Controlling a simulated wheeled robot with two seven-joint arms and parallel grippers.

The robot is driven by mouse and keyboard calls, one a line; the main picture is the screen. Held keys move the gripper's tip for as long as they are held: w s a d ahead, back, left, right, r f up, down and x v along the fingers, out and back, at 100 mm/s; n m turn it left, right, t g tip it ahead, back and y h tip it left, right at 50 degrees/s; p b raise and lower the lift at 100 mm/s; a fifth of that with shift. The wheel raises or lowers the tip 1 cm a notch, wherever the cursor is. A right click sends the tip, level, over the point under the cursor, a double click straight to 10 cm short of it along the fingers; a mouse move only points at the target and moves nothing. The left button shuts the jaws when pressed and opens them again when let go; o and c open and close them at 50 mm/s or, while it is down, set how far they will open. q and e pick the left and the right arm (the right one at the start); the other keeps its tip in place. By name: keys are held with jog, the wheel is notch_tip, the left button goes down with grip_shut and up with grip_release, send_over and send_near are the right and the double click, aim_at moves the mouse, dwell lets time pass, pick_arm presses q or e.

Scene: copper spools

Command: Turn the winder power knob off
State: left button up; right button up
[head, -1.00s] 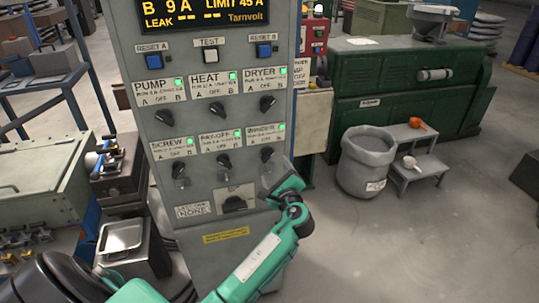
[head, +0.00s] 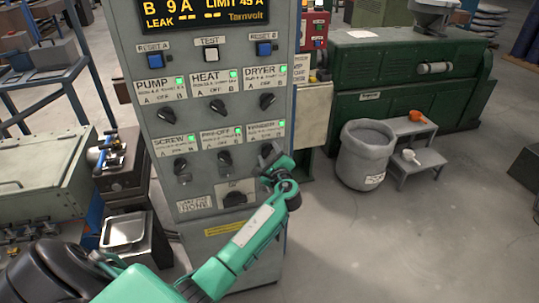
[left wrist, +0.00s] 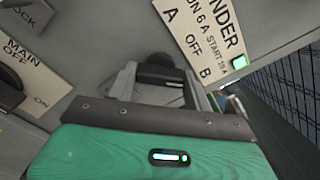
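The grey control panel (head: 150,100) shows the WINDER label (head: 262,132) at the right end of its lower knob row, with its green lamp (head: 281,128) lit. My left gripper (head: 268,156) is at the panel, right over the winder knob, and mostly hides it in the head view. In the left wrist view the black winder knob (left wrist: 160,72) is between the two grey fingers, below the label marked A, OFF and B. The fingers look apart, one on either side of it; whether they touch it is unclear. The knob's exact setting is hard to read. My right gripper is out of view.
The pay-off knob (head: 224,158) is just left of my gripper, and the dryer knob (head: 268,101) is above. A MAIN switch (head: 235,199) sits below. A grey bin (head: 365,155) and a small step stand (head: 410,160) are on the floor at right.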

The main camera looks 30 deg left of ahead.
pick_arm(q)
jog(key=shift+c, duration=0.7)
jog(key=shift+f+n+b, duration=0.2)
jog(key=shift+n+b, duration=0.2)
jog(key=shift+b, duration=0.2)
jog(key=n+b, duration=0.5)
jog(key=b, duration=0.2)
jog(key=shift+f, duration=0.15)
jog(key=shift+n+b, duration=1)
jog(key=shift+r+n+b, duration=0.25)
jog(key=shift+n+b, duration=0.35)
jog(key=o, duration=1)
